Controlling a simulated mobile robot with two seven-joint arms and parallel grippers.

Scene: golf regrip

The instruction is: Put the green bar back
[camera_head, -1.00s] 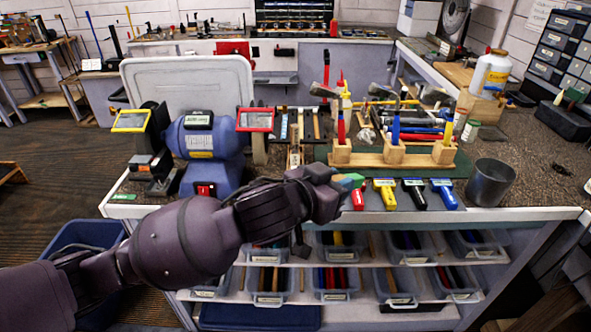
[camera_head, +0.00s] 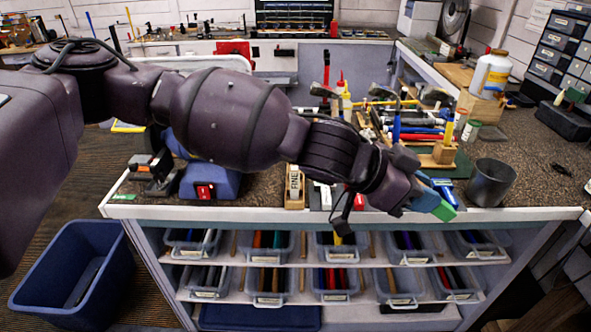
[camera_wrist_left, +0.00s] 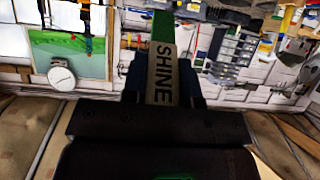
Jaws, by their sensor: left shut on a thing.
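The green bar (camera_head: 443,212) is in the jaws of my left gripper (camera_head: 424,194), with its green end sticking out at the bench's front right, near the metal cup. In the left wrist view the bar (camera_wrist_left: 161,66) has a pale face lettered SHINE and a green end, and my left gripper (camera_wrist_left: 161,88) is shut on it from both sides. A narrow wooden holder (camera_head: 295,190) with a lettered pale bar lies at the bench front, left of my gripper. My arm hides part of the bench. My right gripper is not in view.
A dark metal cup (camera_head: 491,182) stands just right of my gripper. A wooden rack (camera_head: 440,156) is partly hidden behind it. The blue grinder (camera_head: 212,181) is at the left. Bins (camera_head: 335,280) fill shelves below, and a blue tub (camera_head: 75,270) is on the floor.

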